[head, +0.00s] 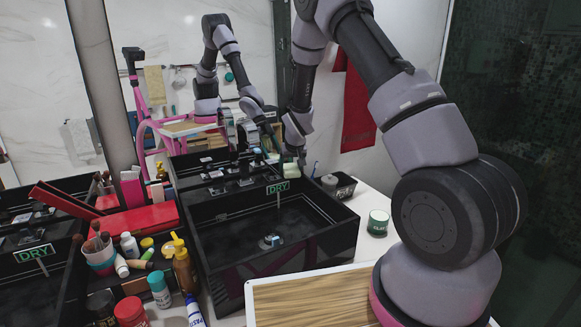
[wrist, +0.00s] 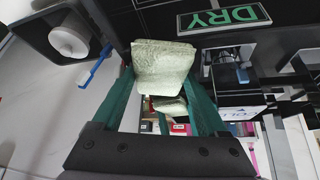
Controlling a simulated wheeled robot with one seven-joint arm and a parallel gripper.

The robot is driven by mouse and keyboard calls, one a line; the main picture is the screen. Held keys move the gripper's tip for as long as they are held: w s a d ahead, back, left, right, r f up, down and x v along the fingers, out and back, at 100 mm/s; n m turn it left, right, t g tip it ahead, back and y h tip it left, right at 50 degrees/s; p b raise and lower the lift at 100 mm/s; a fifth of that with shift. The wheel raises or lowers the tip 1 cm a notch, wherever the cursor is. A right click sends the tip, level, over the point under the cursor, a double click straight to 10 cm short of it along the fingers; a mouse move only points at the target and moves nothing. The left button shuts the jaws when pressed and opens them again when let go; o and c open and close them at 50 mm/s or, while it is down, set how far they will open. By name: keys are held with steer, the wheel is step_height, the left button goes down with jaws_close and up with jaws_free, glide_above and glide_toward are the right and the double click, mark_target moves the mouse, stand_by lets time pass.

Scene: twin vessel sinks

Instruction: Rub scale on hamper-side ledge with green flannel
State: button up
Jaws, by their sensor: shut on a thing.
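My gripper (head: 288,156) is at the back right of the right-hand black sink (head: 335,243), above its back ledge (head: 250,190). In the wrist view, the green fingers of my gripper (wrist: 163,88) are shut on the pale green flannel (wrist: 165,66), a folded, speckled cloth. The flannel shows small in the head view (head: 290,168). I cannot tell whether it touches the ledge. A green-lettered DRY sign (wrist: 224,17) is beside the flannel; it also shows in the head view (head: 277,187). I cannot make out any scale, and no hamper is clearly identifiable.
A black tap (wrist: 232,72) is close beside my gripper. A dark caddy (head: 343,185) with a white roll and a blue toothbrush (wrist: 97,65) stand near it. A green-labelled tub (head: 378,222) is right of the sink. Bottles and brushes crowd the left side. A mirror is behind.

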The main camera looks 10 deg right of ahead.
steer(key=shift+s+d+r, duration=0.1)
steer(key=shift+s+d, duration=0.05)
steer(key=shift+s, duration=0.3)
steer(key=shift+s+d+r, duration=0.1)
steer(key=shift+s+d, duration=0.05)
steer(key=shift+s, duration=0.25)
steer(key=shift+w+a+f, duration=0.2)
steer(key=shift+w+a, duration=0.55)
steer(key=shift+w, duration=0.1)
steer(key=shift+s+d, duration=0.1)
steer(key=shift+s, duration=0.9)
steer(key=shift+w+d, duration=0.1)
steer(key=shift+w, duration=1.1)
steer(key=shift+s+d, duration=0.2)
steer(key=shift+s, duration=0.35)
steer(key=shift+s+d, duration=0.15)
steer(key=shift+s, duration=0.35)
steer(key=shift+w+a+f, duration=0.15)
steer(key=shift+w+a, duration=0.4)
steer(key=shift+w, duration=0.25)
steer(key=shift+s+a, duration=0.1)
steer(key=shift+s, duration=0.95)
steer(key=shift+w+d, duration=0.25)
steer(key=shift+w, duration=0.9)
steer(key=shift+s+d+r, duration=0.15)
steer(key=shift+s, duration=0.3)
steer(key=shift+s+d+r, duration=0.15)
steer(key=shift+s, duration=0.3)
steer(key=shift+d, duration=0.15)
